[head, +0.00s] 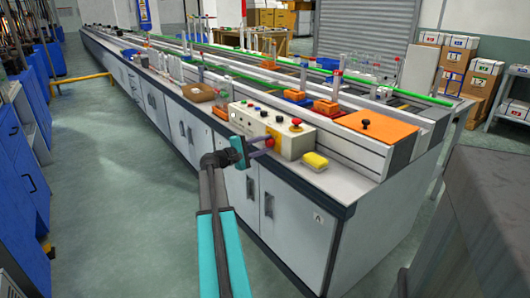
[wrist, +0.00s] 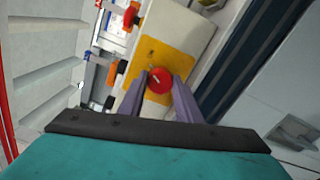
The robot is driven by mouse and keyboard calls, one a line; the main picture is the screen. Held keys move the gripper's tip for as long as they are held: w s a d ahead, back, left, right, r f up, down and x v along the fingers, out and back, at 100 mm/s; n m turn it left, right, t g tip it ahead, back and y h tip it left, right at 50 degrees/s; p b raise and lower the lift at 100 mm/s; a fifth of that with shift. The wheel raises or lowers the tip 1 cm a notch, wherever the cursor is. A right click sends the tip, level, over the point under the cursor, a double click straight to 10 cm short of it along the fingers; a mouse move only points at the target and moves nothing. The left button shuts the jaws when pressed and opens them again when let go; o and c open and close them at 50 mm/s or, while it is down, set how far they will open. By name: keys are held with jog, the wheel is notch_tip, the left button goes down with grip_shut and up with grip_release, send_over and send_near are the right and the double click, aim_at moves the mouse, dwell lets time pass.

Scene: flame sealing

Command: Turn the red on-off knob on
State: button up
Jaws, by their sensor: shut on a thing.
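The red on-off knob (wrist: 160,80) is round with a pale mark on its face. It sits on a yellow plate (wrist: 152,53) on the cream control box (head: 293,146). My gripper (wrist: 163,84) is shut on the knob, with one grey-purple finger on each side of it in the wrist view. In the head view my gripper (head: 264,146) reaches the front face of the box from the left. The fingers partly hide the knob there.
A red mushroom button (head: 296,122) stands on the box top. A yellow sponge (head: 315,160) lies to the right of the box, and a brown open box (head: 198,92) stands to the left. An orange plate (head: 378,125) lies farther right. The aisle floor (head: 120,190) is clear.

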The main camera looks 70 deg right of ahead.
jog(key=shift+w+m+b, duration=0.1)
jog(key=shift+m+b, duration=1.3)
jog(key=shift+m, duration=0.2)
jog(key=o, duration=1.1)
jog(key=shift+a, duration=0.1)
jog(key=p+v, duration=0.2)
jog(key=v, duration=1.1)
jog(key=shift+w+a, duration=0.2)
jog(key=shift+a, duration=0.1)
